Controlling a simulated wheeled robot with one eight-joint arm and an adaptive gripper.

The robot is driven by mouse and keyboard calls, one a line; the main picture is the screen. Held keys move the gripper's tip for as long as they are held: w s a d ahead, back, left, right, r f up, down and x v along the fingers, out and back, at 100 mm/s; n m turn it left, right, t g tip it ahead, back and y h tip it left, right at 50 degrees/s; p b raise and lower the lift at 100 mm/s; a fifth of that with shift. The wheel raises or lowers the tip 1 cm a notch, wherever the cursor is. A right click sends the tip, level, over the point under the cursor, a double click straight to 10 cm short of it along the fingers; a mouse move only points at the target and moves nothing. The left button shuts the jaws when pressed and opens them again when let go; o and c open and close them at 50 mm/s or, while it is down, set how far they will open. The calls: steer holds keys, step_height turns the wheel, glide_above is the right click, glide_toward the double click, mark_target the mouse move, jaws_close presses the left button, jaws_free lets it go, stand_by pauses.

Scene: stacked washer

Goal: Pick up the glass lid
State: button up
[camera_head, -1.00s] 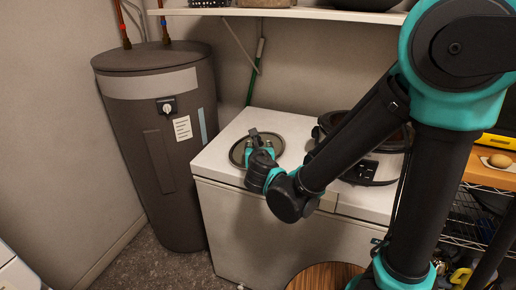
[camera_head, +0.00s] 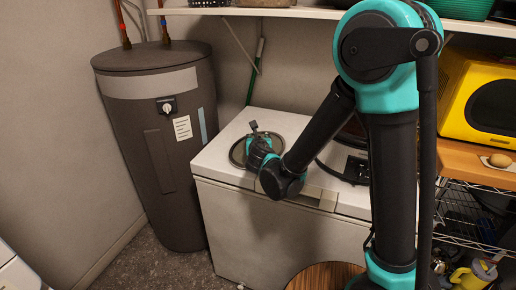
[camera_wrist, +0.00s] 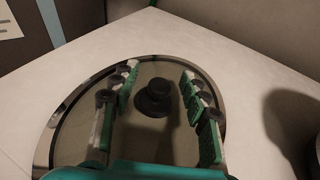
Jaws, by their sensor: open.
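The glass lid (camera_head: 237,153) lies flat on the white top of the chest appliance, near its left end. In the wrist view the lid (camera_wrist: 72,108) is a round glass disc with a metal rim, and its black knob (camera_wrist: 155,98) stands at the middle. My gripper (camera_head: 254,134) is over the lid. In the wrist view my gripper (camera_wrist: 158,80) is open, with one finger on each side of the knob and gaps on both sides. The lid's near part is hidden by my gripper.
A dark cooker (camera_head: 345,160) stands right of the lid, partly behind my arm. A tall brown water heater (camera_head: 160,140) stands to the left. A shelf (camera_head: 290,12) runs above. A yellow microwave (camera_head: 485,95) and a wooden counter (camera_head: 460,160) are at the right.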

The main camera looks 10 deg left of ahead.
steer(key=shift+c, duration=0.4)
jaws_close()
steer(key=shift+r, duration=0.15)
